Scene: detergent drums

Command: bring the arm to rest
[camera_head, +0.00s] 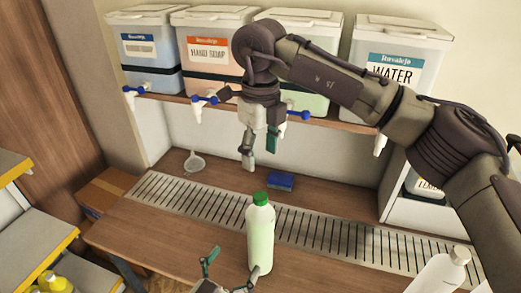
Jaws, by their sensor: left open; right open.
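My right arm reaches in from the right across the drums. Its gripper (259,150) points down, open and empty, in front of the shelf and above the counter. My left gripper (230,270) is at the bottom edge, open, with only its fingers and part of its body in view. A pale green bottle with a green cap (260,238) stands upright just right of it.
Drums with taps stand on the shelf, including hand soap (208,54) and water (398,62). A funnel (195,162) and blue sponge (281,181) lie behind the slotted grate (183,199). A white bottle (437,274) is at lower right. Yellow-edged shelving (45,258) stands left.

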